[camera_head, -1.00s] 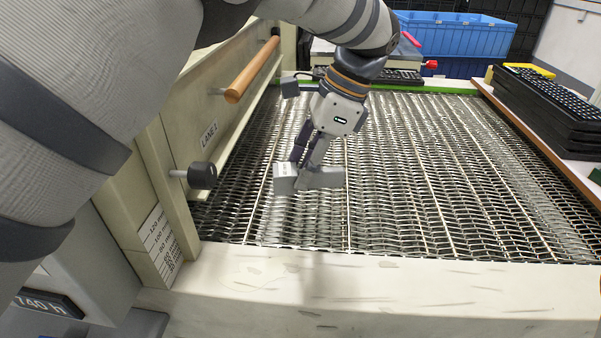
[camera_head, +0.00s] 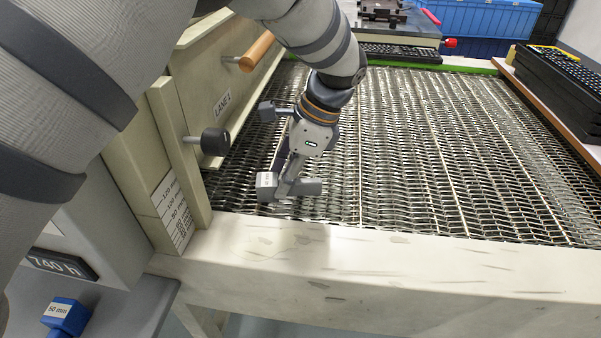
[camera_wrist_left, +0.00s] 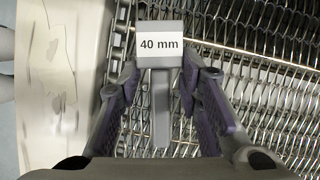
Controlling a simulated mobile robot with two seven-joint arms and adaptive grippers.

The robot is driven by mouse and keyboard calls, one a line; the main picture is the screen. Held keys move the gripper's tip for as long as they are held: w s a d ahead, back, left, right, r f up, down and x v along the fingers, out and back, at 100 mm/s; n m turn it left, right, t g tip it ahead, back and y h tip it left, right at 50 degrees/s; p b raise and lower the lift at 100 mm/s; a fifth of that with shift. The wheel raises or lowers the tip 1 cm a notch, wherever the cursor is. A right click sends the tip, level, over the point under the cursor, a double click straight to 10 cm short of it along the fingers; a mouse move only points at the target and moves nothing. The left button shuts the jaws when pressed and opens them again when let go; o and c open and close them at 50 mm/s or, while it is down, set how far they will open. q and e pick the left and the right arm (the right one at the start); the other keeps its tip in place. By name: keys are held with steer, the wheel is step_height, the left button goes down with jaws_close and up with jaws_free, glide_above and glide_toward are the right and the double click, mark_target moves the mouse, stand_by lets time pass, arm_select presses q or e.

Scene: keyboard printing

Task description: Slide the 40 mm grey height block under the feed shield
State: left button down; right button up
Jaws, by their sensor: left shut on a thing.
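The grey height block (camera_head: 307,187), with a white "40 mm" label, is held by my left gripper (camera_head: 284,178). In the left wrist view the block (camera_wrist_left: 160,110) has a labelled head and a narrow stem between the two fingers. My left gripper (camera_wrist_left: 157,85) is shut on it. The block is over the near left part of the wire mesh belt; I cannot tell whether it touches. My right gripper is not in view.
A black knob (camera_head: 215,141) sticks out beside the scale post (camera_head: 178,150), left of the gripper. The cream front rail (camera_head: 400,260) borders the mesh belt (camera_head: 430,150). Black keyboards (camera_head: 560,90) are stacked right. The belt's middle is clear.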

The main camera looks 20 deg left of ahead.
arm_select(q)
steer(key=a, duration=0.2)
steer(key=s+a, duration=0.1)
steer(key=a, duration=0.4)
steer(key=shift+s+a+f+p, duration=0.2)
steer(key=shift+s+p, duration=0.15)
steer(key=shift+s, duration=0.05)
steer(key=shift+f, duration=0.3)
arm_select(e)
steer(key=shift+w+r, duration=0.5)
arm_select(q)
steer(key=c, duration=1.1)
jaws_free()
steer(key=shift+o, duration=0.2)
steer(key=d+r, duration=0.2)
steer(key=r, duration=0.1)
steer(key=d+r+p, duration=0.1)
steer(key=shift+w+d+r, duration=0.15)
steer(key=shift+w+r, duration=0.15)
steer(key=shift+w, duration=0.1)
steer(key=shift+d+r, duration=0.15)
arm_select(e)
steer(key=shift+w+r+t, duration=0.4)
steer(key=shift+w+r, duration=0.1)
